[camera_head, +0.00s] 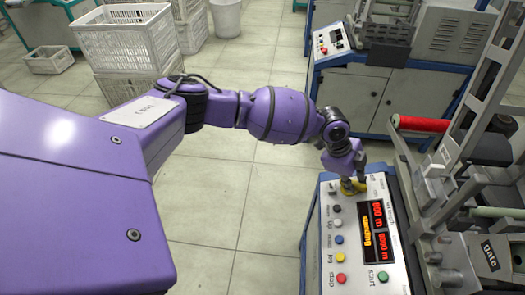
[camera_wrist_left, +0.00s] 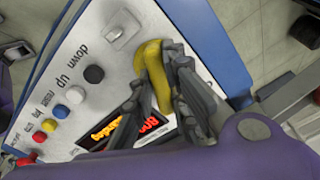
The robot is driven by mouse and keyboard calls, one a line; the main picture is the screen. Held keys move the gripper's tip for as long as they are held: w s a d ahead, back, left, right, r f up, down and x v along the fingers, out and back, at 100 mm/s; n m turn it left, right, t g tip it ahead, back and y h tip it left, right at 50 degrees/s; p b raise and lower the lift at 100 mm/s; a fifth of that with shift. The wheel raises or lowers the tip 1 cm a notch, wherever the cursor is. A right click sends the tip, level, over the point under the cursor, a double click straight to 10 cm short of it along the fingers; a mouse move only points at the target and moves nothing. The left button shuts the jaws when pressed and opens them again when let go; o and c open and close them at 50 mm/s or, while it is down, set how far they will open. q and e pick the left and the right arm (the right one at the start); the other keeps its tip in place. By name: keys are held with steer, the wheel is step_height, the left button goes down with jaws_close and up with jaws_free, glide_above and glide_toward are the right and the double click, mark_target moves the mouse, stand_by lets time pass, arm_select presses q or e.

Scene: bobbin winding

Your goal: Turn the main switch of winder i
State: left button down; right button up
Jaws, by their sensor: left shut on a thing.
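The winder's control panel (camera_head: 341,273) is white with a row of coloured buttons and a lit display (camera_head: 377,228). A yellow main switch (camera_head: 347,187) stands at the panel's far end, beyond the display. My left gripper (camera_head: 352,179) reaches down to it from above. In the left wrist view the yellow switch (camera_wrist_left: 151,62) is a curved handle. The dark fingers of my left gripper (camera_wrist_left: 157,74) are on either side of it and shut on it. The fingers hide part of the handle and the display. My right gripper is not in view.
A small grey toggle (camera_wrist_left: 124,29) sits close beside the yellow switch. Black, blue, yellow and red buttons line the panel's left side, and a green button (camera_head: 382,276) is at the near right. Machine frame parts and a red bobbin (camera_head: 420,124) stand to the right.

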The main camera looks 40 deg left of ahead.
arm_select(q)
steer(key=shift+w+r+n+p, duration=0.15)
steer(key=shift+r+n+p, duration=0.05)
steer(key=shift+n+p, duration=0.8)
steer(key=shift+w+n+p, duration=0.1)
steer(key=shift+n+p, duration=0.6)
steer(key=shift+n, duration=0.2)
steer(key=shift+n+p, duration=0.6)
steer(key=shift+n, duration=0.3)
steer(key=n+p, duration=0.1)
steer(key=n, duration=0.1)
steer(key=shift+w+n+p, duration=0.15)
steer(key=shift+n+p, duration=0.15)
steer(key=shift+a+f+n+p, duration=0.15)
steer(key=shift+n+p, duration=0.75)
steer(key=shift+n, duration=0.9)
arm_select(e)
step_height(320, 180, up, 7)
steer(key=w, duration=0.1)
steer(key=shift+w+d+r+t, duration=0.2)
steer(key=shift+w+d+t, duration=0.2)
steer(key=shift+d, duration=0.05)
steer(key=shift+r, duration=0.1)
arm_select(q)
steer(key=c, duration=1.7)
jaws_free()
steer(key=shift+w, duration=0.1)
steer(key=shift+a, duration=0.1)
